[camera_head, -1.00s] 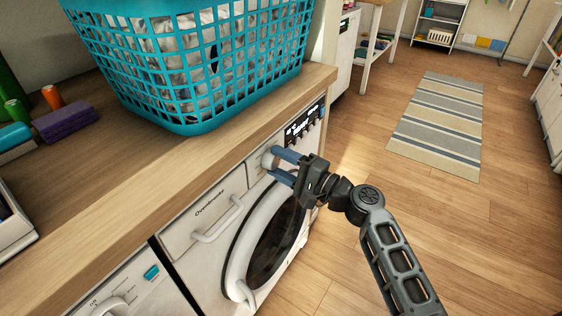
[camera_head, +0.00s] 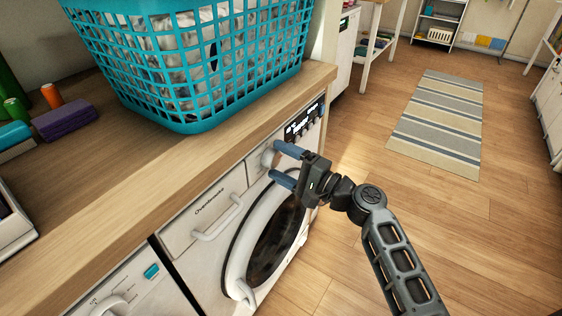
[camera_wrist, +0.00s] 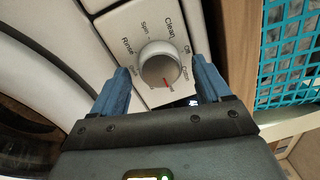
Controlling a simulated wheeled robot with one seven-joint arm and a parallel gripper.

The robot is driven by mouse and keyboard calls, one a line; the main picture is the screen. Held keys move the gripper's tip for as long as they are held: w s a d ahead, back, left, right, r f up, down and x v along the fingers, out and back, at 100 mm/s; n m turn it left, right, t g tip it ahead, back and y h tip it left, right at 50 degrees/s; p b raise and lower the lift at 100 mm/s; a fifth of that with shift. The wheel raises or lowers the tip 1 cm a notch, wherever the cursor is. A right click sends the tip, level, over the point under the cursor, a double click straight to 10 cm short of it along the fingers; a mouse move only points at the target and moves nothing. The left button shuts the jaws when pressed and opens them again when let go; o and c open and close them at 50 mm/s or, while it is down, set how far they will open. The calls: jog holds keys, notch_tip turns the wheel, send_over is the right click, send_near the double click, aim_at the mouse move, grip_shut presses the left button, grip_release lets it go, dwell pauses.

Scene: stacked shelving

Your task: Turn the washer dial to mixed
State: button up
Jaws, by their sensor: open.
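The washer (camera_head: 205,235) is white, with a round door and a drawer handle, under the wooden counter. Its dial (camera_wrist: 160,66) is a round silver-white knob with a red pointer mark, on a white panel with labels around it. I can read "Rinse", "Spin", "Clean" and "Off"; labels near the red mark are partly hidden or blurred. The mark points down toward my gripper in the wrist view. My gripper (camera_wrist: 164,84) is open, its blue fingers on either side of the dial, with gaps visible.
A teal laundry basket (camera_head: 190,75) stands on the wooden counter (camera_head: 120,190) above the washer. The washer's dark display (camera_head: 305,120) is right of the dial. A second machine (camera_head: 125,290) stands at lower left.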

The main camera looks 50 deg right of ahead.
jog(key=s, duration=0.7)
jog(key=shift+s+f+b, duration=0.15)
jog(key=shift+f+b, duration=0.15)
jog(key=shift+b, duration=0.05)
jog(key=shift+d, duration=0.1)
jog(key=s+a+f+n+g+h+p, duration=0.1)
jog(key=s+a+f+n+g+p, duration=0.15)
jog(key=s+a, duration=0.35)
jog(key=s+a+f+n+g+h+p, duration=0.1)
jog(key=s+a+f+n+g+p, duration=0.15)
jog(key=s+a+n, duration=0.35)
jog(key=s+a+r+n, duration=0.3)
jog(key=r, duration=0.2)
jog(key=s+a+r+n+y+p, duration=0.1)
jog(key=s+a+r+n, duration=0.2)
jog(key=r, duration=0.3)
jog(key=s+a+r+n+t+p, duration=0.1)
jog(key=s+a+r+n, duration=0.2)
jog(key=s+r+n, duration=0.2)
jog(key=shift+a+r, duration=0.25)
jog(key=shift+r, duration=0.25)
jog(key=shift+f, duration=0.1)
